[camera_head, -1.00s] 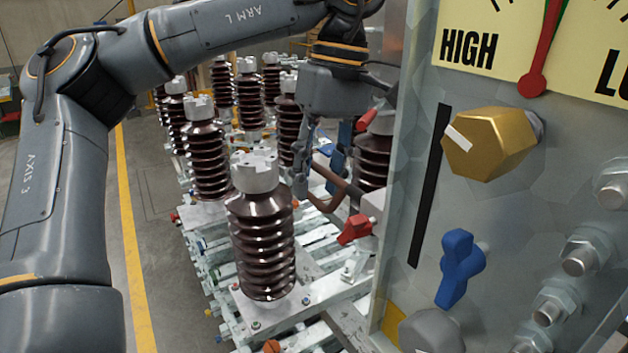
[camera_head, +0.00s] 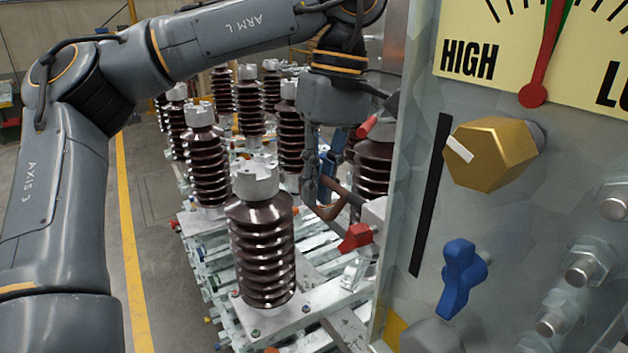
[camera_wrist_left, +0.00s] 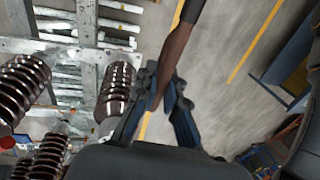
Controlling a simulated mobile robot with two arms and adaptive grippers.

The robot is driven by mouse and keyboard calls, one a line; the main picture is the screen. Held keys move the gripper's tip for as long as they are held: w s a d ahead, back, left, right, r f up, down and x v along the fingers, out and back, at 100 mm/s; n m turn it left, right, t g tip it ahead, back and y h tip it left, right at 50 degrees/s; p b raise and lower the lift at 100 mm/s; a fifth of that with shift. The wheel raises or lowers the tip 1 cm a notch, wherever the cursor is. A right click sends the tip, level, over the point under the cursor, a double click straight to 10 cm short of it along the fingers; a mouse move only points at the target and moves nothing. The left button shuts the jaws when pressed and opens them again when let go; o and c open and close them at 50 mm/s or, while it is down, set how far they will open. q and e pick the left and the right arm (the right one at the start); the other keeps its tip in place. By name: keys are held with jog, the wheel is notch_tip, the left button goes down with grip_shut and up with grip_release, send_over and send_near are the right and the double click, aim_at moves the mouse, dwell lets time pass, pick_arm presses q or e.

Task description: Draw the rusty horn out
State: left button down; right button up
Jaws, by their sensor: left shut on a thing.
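The rusty horn (camera_head: 329,212) is a bent, reddish-brown rod beside the panel's left edge in the head view. My right gripper is not in view.
Several brown ribbed insulators (camera_head: 262,250) stand on a pale slatted frame (camera_head: 222,305) close to the gripper. A grey panel (camera_head: 425,100) with a gold knob (camera_head: 490,155) and a blue handle (camera_head: 460,277) blocks the right. A red handle (camera_head: 355,237) sits just below the horn.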

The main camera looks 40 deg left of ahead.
pick_arm(q)
jog(key=shift+w+a, duration=0.25)
jog(key=shift+a, duration=0.3)
jog(key=shift+w+a+p, duration=0.35)
jog(key=shift+a+p, duration=0.05)
jog(key=shift+a, duration=0.4)
jog(key=shift+w+a+p, duration=0.25)
jog(key=shift+a+p, duration=0.1)
jog(key=shift+a, duration=0.2)
jog(key=shift+w+a+f+p, duration=0.1)
jog(key=shift+w+a+p, duration=0.1)
jog(key=shift+a, duration=0.25)
jog(key=shift+w+a+f+p, duration=0.1)
jog(key=shift+w+a, duration=0.05)
jog(key=shift+a, duration=0.25)
